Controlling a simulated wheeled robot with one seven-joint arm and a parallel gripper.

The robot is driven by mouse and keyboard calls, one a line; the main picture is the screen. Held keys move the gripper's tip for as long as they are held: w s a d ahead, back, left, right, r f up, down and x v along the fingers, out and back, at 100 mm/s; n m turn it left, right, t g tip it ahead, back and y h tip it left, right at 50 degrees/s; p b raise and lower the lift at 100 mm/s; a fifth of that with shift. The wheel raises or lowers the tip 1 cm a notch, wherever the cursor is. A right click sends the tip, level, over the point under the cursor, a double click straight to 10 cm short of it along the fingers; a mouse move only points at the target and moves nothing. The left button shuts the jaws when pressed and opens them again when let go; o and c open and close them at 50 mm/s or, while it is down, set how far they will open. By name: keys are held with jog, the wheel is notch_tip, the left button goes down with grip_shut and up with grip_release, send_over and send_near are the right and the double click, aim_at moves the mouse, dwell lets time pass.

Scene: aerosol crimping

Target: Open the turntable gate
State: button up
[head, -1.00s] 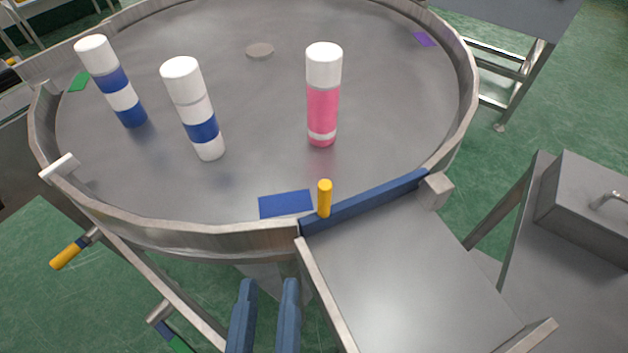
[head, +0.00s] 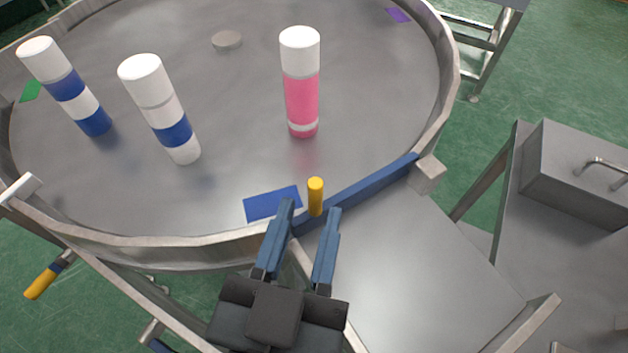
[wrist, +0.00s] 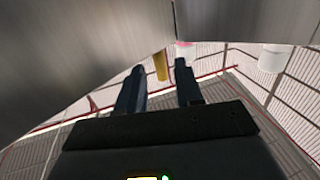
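The turntable gate (head: 365,188) is a dark blue bar across the gap in the turntable rim, at the head of a grey chute. A yellow upright handle (head: 316,197) stands at its left end. My gripper (head: 311,208) is open, its two blue fingers pointing at the handle from the near side. In the head view the handle appears between or just beyond the fingertips; I cannot tell whether they touch it. In the wrist view the yellow handle (wrist: 161,66) shows between the fingertips, with clear space beside it.
The round turntable (head: 235,110) carries a pink-and-white can (head: 301,90) and two blue-and-white cans (head: 165,115) (head: 68,90). The grey chute (head: 420,270) runs down to the right. A grey box with a handle (head: 575,170) stands at the right.

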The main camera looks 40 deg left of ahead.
aim_at(314, 202)
jog(key=shift+p+x, duration=0.45)
jog(key=shift+x, duration=1.6)
jog(key=shift+c, duration=0.3)
grip_shut()
